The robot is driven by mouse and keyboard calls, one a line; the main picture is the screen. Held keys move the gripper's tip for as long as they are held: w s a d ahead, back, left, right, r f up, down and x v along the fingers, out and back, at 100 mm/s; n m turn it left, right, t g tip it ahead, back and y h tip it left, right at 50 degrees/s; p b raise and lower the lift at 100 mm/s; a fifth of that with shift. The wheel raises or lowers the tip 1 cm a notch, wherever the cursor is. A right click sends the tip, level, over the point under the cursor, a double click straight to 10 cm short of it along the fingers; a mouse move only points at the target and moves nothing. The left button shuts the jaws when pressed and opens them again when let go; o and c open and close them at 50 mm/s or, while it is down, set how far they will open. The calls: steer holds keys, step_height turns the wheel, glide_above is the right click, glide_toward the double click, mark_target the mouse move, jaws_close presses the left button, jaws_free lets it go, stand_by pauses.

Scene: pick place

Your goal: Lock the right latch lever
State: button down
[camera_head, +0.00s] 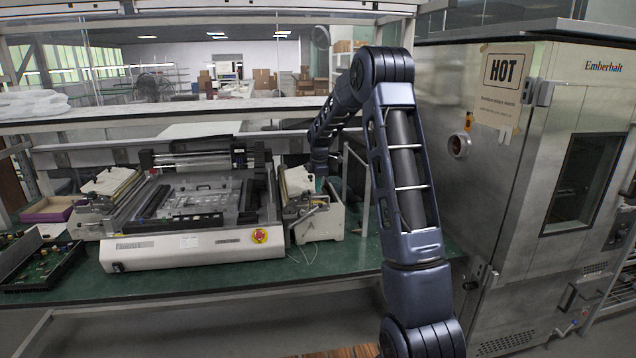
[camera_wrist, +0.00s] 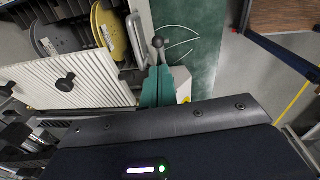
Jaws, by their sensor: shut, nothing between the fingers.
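My gripper (camera_wrist: 158,72) shows in the wrist view as two teal fingers, shut, with nothing visible between them. A lever with a dark ball knob (camera_wrist: 157,43) stands right at the fingertips; whether they touch it cannot be told. A grey metal bar (camera_wrist: 137,38) lies just left of the knob. In the head view, my arm reaches down to the feeder unit (camera_head: 328,222) at the right end of the bench machine (camera_head: 190,248). My gripper (camera_head: 320,186) is small and partly hidden there, above the unit. The lever is too small to make out clearly in the head view.
Yellow reels (camera_wrist: 108,28) and a ribbed pale panel (camera_wrist: 75,75) lie left of the fingers. The green bench top (camera_wrist: 205,30) is mostly clear to the right, with thin wires on it. A large steel oven (camera_head: 490,190) stands right of my arm.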

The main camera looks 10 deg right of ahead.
mark_target(321, 204)
steer(key=shift+w+a+f, duration=0.1)
steer(key=shift+w+f, duration=0.05)
steer(key=shift+f, duration=1.35)
steer(key=shift+w+f, duration=0.1)
steer(key=shift+f, duration=1.35)
steer(key=shift+d+f+y, duration=0.6)
steer(key=shift+d+f, duration=0.1)
steer(key=shift+d, duration=0.15)
steer(key=d+f+y, duration=0.3)
steer(key=f+y, duration=0.3)
steer(key=shift+d, duration=0.15)
steer(key=v, duration=0.9)
steer(key=shift+r, duration=0.45)
